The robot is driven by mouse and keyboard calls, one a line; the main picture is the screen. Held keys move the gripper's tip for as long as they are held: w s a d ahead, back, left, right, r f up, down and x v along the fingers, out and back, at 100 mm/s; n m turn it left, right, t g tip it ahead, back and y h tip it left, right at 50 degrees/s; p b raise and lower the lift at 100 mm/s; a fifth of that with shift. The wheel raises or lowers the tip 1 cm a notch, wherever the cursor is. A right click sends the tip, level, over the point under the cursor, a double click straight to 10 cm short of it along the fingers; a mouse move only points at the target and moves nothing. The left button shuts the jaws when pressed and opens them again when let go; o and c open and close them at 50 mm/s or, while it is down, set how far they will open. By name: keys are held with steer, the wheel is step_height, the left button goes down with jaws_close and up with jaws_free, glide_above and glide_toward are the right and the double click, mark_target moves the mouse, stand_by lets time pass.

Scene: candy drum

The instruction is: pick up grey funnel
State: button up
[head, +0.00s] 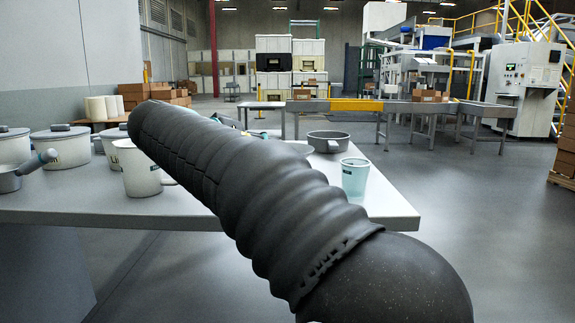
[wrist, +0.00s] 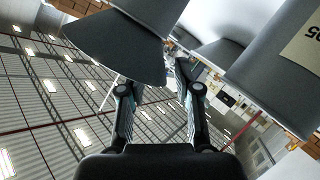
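A dark grey cone-shaped thing that looks like the grey funnel (wrist: 112,48) fills the upper left of the wrist view. Its wide edge is close to the left finger of my gripper (wrist: 162,80). The two fingers stand apart with a gap between them, and I see nothing held there. Whether a finger touches the cone, I cannot tell. In the head view my dark ribbed arm covers the middle of the table, and I cannot make out the funnel there.
A large grey labelled body (wrist: 270,70) is at the right of the wrist view.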

steer(key=shift+x, duration=0.85)
jaws_close()
steer(key=shift+r, duration=0.1)
